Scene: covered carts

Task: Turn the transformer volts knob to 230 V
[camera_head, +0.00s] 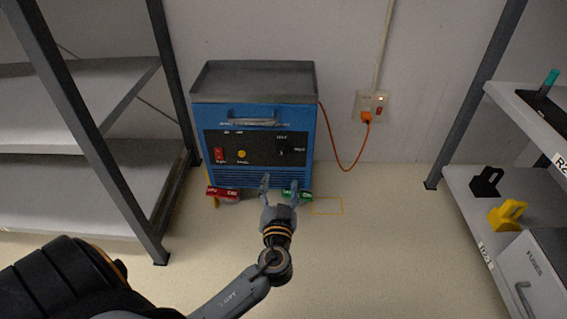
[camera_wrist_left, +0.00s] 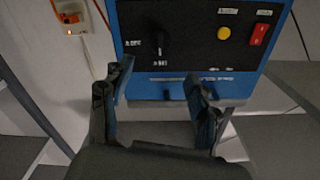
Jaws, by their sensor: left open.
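The blue transformer (camera_head: 200,140) stands on the floor against the wall, with a grey top and a dark front panel. Its small black volts knob (camera_head: 283,151) is on the right of the panel, with one label above it and one to its right, too small to read surely. In the left wrist view, which is upside down, the knob (camera_wrist_left: 158,42) stands roughly vertical, in line with the lower label. My left gripper (camera_head: 279,184) is open and empty, its fingers apart in front of the panel, below the knob. In the wrist view the gripper (camera_wrist_left: 158,75) does not touch the knob.
A red switch (camera_head: 219,154) and yellow button (camera_head: 242,154) are left of the knob. An orange cable runs to the wall socket (camera_head: 371,105). Red (camera_head: 222,193) and green (camera_head: 297,195) items lie at the transformer's foot.

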